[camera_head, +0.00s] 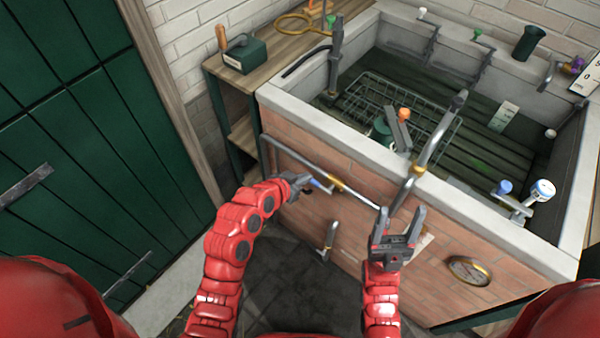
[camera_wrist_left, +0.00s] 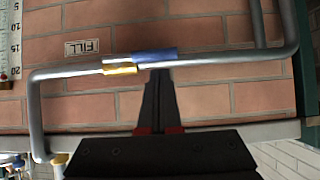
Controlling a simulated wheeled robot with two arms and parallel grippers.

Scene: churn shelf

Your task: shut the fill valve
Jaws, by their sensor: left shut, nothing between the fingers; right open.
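The fill valve shows as a brass body (camera_head: 336,183) with a blue lever (camera_head: 319,186) on the metal pipe across the brick front of the trough. In the left wrist view the blue lever (camera_wrist_left: 155,55) lies along the pipe, to the right of the brass body (camera_wrist_left: 119,68), near a FILL label (camera_wrist_left: 81,48). My left gripper (camera_head: 302,182) is shut and empty, with its fingertips (camera_wrist_left: 159,78) right at the lever's edge; I cannot tell whether they touch it. My right gripper (camera_head: 397,222) is open and empty before the brick front, right of the valve.
The trough (camera_head: 475,205) holds a wire rack. A wooden side table (camera_head: 270,50) and green door (camera_head: 70,120) stand to the left.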

